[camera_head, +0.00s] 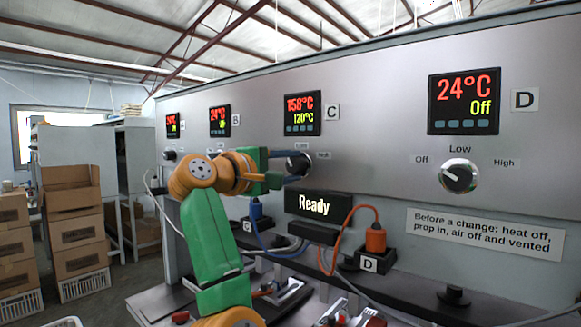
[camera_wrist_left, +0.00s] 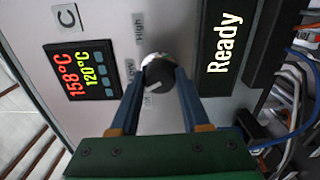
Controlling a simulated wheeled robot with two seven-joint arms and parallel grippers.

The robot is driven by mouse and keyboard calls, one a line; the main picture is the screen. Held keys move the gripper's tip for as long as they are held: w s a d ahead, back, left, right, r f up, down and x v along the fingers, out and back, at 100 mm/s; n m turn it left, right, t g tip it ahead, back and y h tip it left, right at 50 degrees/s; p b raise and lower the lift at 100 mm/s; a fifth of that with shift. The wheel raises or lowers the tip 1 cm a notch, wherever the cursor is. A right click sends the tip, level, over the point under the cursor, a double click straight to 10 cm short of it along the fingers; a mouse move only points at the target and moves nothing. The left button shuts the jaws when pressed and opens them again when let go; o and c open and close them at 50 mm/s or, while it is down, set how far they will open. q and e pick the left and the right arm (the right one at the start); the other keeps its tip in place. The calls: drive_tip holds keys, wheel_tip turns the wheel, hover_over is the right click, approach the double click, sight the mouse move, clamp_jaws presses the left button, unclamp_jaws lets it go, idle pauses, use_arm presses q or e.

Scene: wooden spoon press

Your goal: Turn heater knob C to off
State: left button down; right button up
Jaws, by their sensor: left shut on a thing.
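Heater knob C (camera_head: 301,164) is a dark round knob on the grey panel, below the display (camera_head: 302,115) marked C, which reads 158°C in red and 120°C below. My left gripper (camera_head: 284,164) reaches it from the left. In the left wrist view, its two blue fingers are shut on the sides of knob C (camera_wrist_left: 158,74). The knob's white mark shows on its lower part, on the side of the Off label (camera_wrist_left: 148,101); its exact setting is hard to tell. The High label (camera_wrist_left: 138,28) is at the opposite side, and the Low label is partly hidden.
Knob D (camera_head: 459,176) stands at the right under a 24°C Off display. A black Ready sign (camera_head: 317,206) is just below knob C. Orange and blue cables (camera_head: 340,238) run to plugs on the ledge below. Boxes (camera_head: 75,230) stand at the left.

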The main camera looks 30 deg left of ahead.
sight(291, 170)
use_arm(q)
drive_tip(key=n, duration=0.6)
drive_tip(key=shift+n, duration=0.3)
idle(0.4)
drive_tip(key=shift+c, duration=1.9)
unclamp_jaws()
drive_tip(key=s+b, duration=0.2)
drive_tip(key=s, duration=0.1)
drive_tip(key=shift+s+a+f+b, duration=0.2)
drive_tip(key=shift+f+b, duration=0.15)
drive_tip(key=shift+f, duration=0.05)
drive_tip(key=s, duration=0.2)
drive_tip(key=s+b, duration=0.1)
drive_tip(key=s, duration=0.1)
drive_tip(key=shift+a+r, duration=0.15)
drive_tip(key=shift+r, duration=0.25)
drive_tip(key=shift+w, duration=0.15)
